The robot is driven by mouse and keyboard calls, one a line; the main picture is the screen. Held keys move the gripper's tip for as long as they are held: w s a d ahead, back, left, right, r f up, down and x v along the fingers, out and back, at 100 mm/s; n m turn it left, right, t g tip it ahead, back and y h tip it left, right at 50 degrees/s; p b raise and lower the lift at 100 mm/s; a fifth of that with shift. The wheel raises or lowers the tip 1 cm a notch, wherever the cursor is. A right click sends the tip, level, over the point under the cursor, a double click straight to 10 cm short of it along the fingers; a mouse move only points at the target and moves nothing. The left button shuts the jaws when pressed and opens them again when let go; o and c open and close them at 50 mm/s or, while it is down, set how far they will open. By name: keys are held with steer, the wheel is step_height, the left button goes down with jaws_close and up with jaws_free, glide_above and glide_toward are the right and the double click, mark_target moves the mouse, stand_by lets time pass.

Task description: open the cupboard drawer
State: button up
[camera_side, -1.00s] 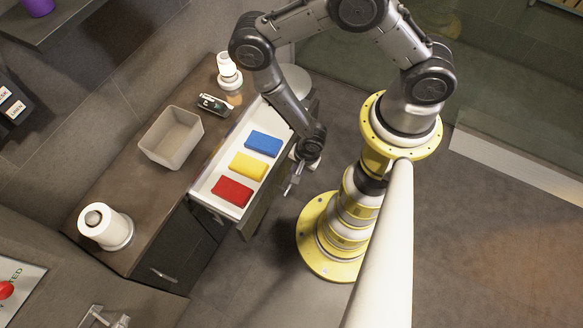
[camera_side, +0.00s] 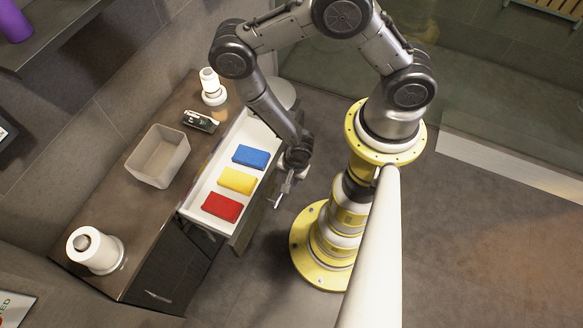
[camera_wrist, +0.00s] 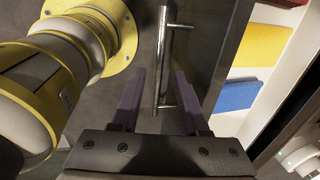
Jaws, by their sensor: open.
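The cupboard drawer (camera_side: 200,205) is pulled out from under the dark counter. Red (camera_side: 222,206), yellow (camera_side: 237,180) and blue (camera_side: 251,156) folded cloths or blocks lie in its white interior. My gripper (camera_side: 281,192) is just outside the drawer's front panel (camera_side: 244,226). In the wrist view my gripper (camera_wrist: 158,100) is open. The metal bar handle (camera_wrist: 163,60) on the dark drawer front stands between its two fingers, with gaps visible on both sides. I cannot tell if a finger touches it.
On the counter (camera_side: 125,215) stand a grey bin (camera_side: 158,155), a white canister (camera_side: 95,250), a dark small item (camera_side: 200,121) and a white bottle-like object (camera_side: 211,87). A closed cupboard door (camera_side: 165,280) is below. Open floor (camera_side: 480,240) lies to the right, beyond my base.

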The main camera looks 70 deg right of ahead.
step_height(320, 180, up, 12)
steer(key=s, duration=0.2)
steer(key=shift+s, duration=0.2)
steer(key=shift+f, duration=0.1)
stand_by(0.4)
steer(key=w+r+t+y, duration=0.1)
steer(key=w+r+t, duration=0.5)
steer(key=w+r, duration=1.35)
steer(key=s+d+r+n+t, duration=0.1)
steer(key=s+d+r+n, duration=0.15)
steer(key=r, duration=0.55)
steer(key=s+d+r+n, duration=0.1)
steer(key=s+r+n, duration=0.25)
steer(key=r, duration=0.35)
steer(key=s+d+r+n+t, duration=0.1)
steer(key=s+r+n, duration=0.15)
steer(key=r, duration=0.55)
steer(key=s+f+n+g, duration=0.1)
steer(key=s+n+g, duration=0.1)
steer(key=s+n, duration=0.2)
steer(key=s+d+f+n+g+h, duration=0.1)
steer(key=s+n+g, duration=0.1)
steer(key=s+n, duration=0.3)
steer(key=s, duration=0.4)
steer(key=shift+f+g, duration=0.25)
steer(key=shift+g, duration=0.05)
